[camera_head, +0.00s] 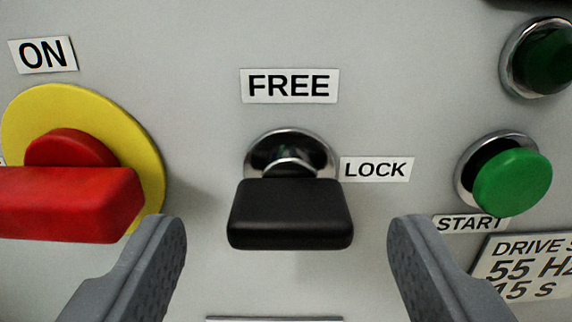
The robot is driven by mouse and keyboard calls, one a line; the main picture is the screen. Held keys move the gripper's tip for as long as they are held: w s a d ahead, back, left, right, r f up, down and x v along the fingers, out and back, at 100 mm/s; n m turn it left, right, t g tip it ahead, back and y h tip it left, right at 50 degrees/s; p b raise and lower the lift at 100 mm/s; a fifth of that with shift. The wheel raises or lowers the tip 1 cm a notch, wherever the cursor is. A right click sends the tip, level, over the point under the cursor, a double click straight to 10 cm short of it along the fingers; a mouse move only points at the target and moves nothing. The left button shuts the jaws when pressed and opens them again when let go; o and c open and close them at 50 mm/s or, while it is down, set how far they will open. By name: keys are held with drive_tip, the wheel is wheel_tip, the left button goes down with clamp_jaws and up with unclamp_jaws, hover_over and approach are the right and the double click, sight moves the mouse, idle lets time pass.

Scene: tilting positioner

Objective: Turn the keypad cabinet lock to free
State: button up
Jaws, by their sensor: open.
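The keypad cabinet lock (291,212) is a black key-like handle in a chrome ring, in the middle of the view. Its wide flat grip lies across the picture, left to right. A "FREE" label (289,86) is above it and a "LOCK" label (377,169) is to its right. My gripper (287,235) is open, with one grey finger at lower left and one at lower right. The handle is between the fingers in the picture, with a gap on each side. I cannot tell how far the fingertips are from the panel. The handle's grip hides the lower part of the ring.
A red rotary switch (75,203) on a yellow disc (140,155) is at left, close to the left finger, under an "ON" label (43,55). A green button (513,181) marked "START" is at right. A dark green lamp or button (546,60) is above it.

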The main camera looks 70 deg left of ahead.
sight(290, 211)
drive_tip(key=shift+x, duration=1.15)
